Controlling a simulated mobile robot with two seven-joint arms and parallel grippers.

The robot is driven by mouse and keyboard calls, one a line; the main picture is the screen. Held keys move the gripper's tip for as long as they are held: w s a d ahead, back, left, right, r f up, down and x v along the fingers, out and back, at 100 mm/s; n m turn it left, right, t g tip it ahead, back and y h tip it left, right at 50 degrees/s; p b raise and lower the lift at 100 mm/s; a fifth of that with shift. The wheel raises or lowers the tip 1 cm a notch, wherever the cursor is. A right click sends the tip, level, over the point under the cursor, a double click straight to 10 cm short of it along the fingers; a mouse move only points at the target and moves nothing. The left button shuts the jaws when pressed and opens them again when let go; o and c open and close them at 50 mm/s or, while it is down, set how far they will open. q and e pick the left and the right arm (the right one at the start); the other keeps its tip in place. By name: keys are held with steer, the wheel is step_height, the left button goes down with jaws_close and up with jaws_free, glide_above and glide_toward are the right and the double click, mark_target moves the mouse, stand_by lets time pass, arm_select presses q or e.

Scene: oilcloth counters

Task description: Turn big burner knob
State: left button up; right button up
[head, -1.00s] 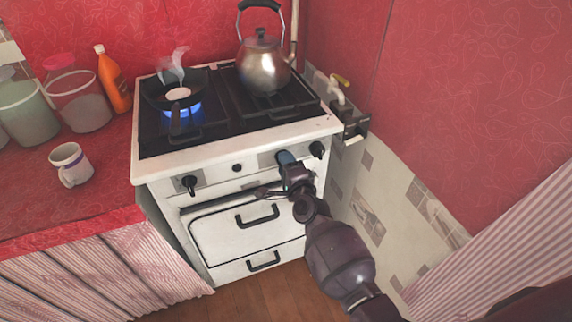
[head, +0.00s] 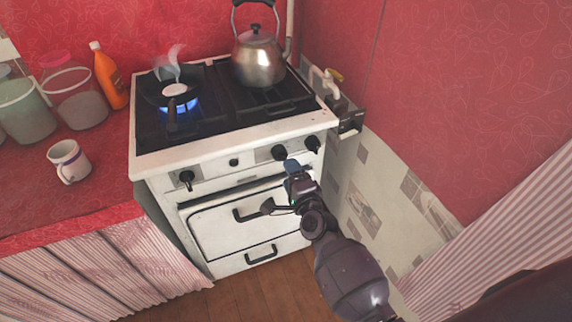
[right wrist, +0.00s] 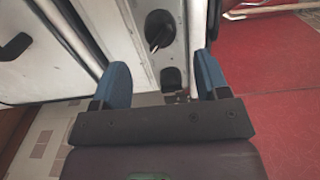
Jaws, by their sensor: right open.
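The white stove (head: 215,147) has black knobs along its front panel: a left knob (head: 187,179) and two at the right, an inner right knob (head: 279,153) and an outer right knob (head: 313,144). Which one is the big burner knob I cannot tell. My right gripper (head: 291,167) is open, in front of and just below the inner right knob, apparently apart from it. In the right wrist view my right gripper's blue fingers (right wrist: 162,72) are spread with nothing held; two dark knobs (right wrist: 160,29) (right wrist: 172,78) show beyond and between them. My left gripper is out of view.
A smoking pan (head: 168,88) sits over a blue flame (head: 180,106) on the left. A kettle (head: 258,62) stands at the back right. An oven handle (head: 254,210) juts out below the panel. A tiled wall (head: 372,190) is close on the right.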

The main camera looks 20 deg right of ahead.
steer(key=s, duration=0.4)
steer(key=shift+s+d, duration=0.1)
steer(key=shift+s, duration=0.05)
stand_by(0.5)
stand_by(0.7)
